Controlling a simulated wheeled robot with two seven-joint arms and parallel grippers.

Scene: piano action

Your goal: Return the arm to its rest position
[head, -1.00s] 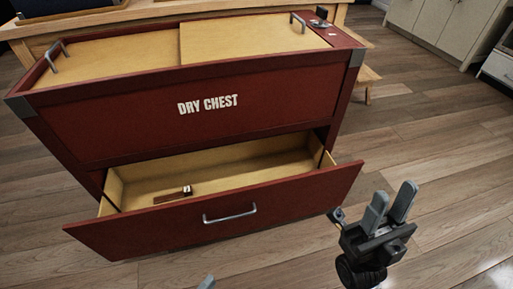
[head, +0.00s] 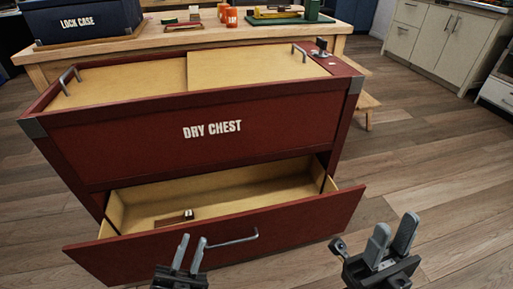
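My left gripper (head: 188,255) is at the bottom of the head view, in front of the open drawer (head: 290,228) of the red dry chest (head: 280,130). Its two fingers point up with a narrow gap, and nothing shows between them. My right gripper (head: 391,243) is at the lower right, to the right of the drawer. Its fingers stand apart with nothing between them. A small dark brown piece with a pale mark (head: 174,219) lies in the drawer. The drawer's metal handle (head: 234,240) is just right of the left gripper's fingers.
Behind the chest is a wooden workbench (head: 160,40) with a blue lock case (head: 80,20), orange containers (head: 228,16) and a green tray (head: 290,18). Cabinets (head: 440,40) stand at the back right. The wooden floor (head: 440,150) on the right is clear.

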